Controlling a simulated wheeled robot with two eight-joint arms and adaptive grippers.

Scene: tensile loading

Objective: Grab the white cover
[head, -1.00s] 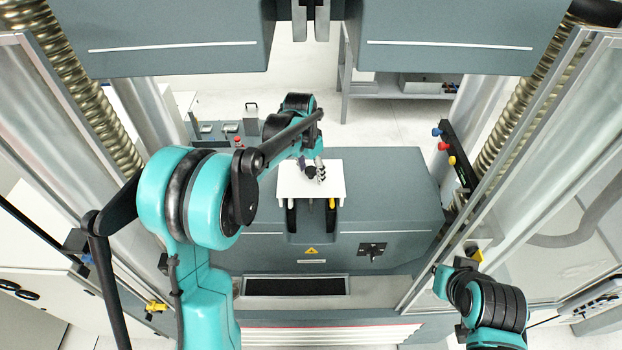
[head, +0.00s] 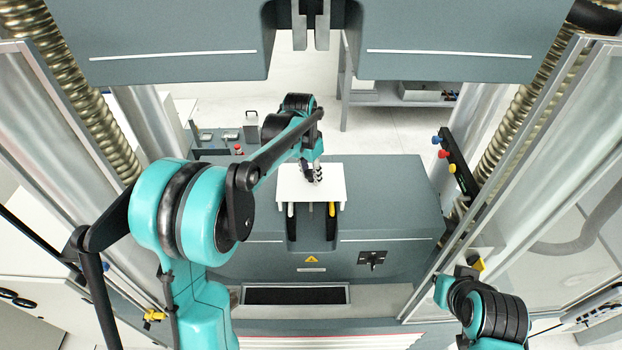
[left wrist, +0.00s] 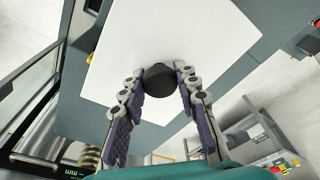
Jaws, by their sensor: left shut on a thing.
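The white cover (head: 329,183) is a flat square plate with short legs, standing over the middle of the grey machine base. In the left wrist view the cover (left wrist: 165,40) fills the upper middle, with a round black knob (left wrist: 160,80) on it. My left gripper (head: 312,176) is above the cover in the head view. In the left wrist view my left gripper (left wrist: 161,78) has its fingers closed around the knob, one on each side. The cover appears level.
The grey machine base (head: 400,205) surrounds the cover. Side columns and glass panels stand left and right. An upper clamp (head: 311,25) hangs above at the back. A button strip (head: 455,160) is on the right. A bench (head: 400,95) stands behind.

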